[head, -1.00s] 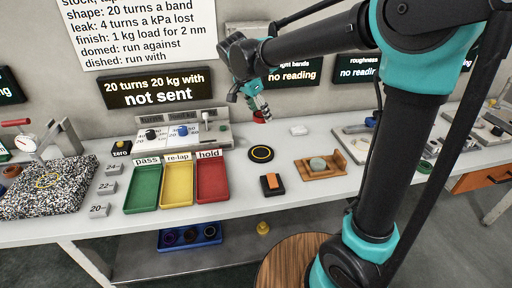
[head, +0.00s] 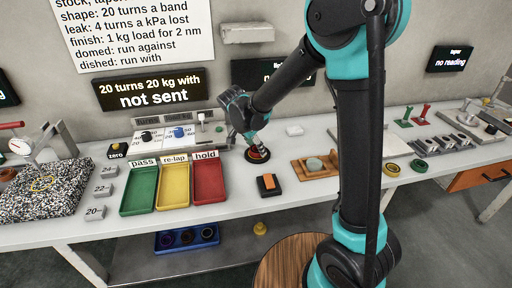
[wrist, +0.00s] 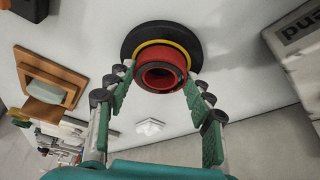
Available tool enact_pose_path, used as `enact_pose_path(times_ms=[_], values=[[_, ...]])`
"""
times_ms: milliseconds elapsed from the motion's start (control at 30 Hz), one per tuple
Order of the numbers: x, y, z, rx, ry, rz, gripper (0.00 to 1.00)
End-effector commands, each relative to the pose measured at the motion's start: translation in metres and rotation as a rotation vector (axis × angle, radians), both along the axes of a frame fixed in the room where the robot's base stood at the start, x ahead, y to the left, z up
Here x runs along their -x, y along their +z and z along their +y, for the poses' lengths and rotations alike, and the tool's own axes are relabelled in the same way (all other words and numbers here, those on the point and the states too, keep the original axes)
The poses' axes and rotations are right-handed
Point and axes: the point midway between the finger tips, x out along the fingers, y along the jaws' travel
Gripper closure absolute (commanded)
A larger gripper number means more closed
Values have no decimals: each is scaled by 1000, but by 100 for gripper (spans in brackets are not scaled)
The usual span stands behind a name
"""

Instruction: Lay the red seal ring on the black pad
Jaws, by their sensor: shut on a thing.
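My gripper (head: 257,147) is shut on the red seal ring (wrist: 160,56), one finger on each side of it. The ring lies flat over the black pad (wrist: 130,42), a round dark disc with a yellow circle on it. In the wrist view the ring is roughly within the yellow circle, a little toward the gripper's side. In the head view the black pad (head: 248,157) is largely covered by the fingers and ring. I cannot tell whether the ring touches the pad or is just above it.
The red hold tray (head: 209,181) stands left of the pad, with yellow and green trays beyond. A black block with an orange top (head: 269,184) and a wooden holder (head: 316,167) are in front and to the right. A small white piece (head: 294,130) lies behind.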

Motion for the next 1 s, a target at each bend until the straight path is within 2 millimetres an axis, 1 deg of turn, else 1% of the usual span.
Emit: enact_pose_path(times_ms=[300,333,500,833,933,1000], values=[[0,-2,0,0,0,0,78],[0,-3,0,0,0,0,47],[0,-2,0,0,0,0,27],[0,0,0,0,0,0,27],[2,7,2,0,1,0,27],[5,17,5,0,2,0,27]])
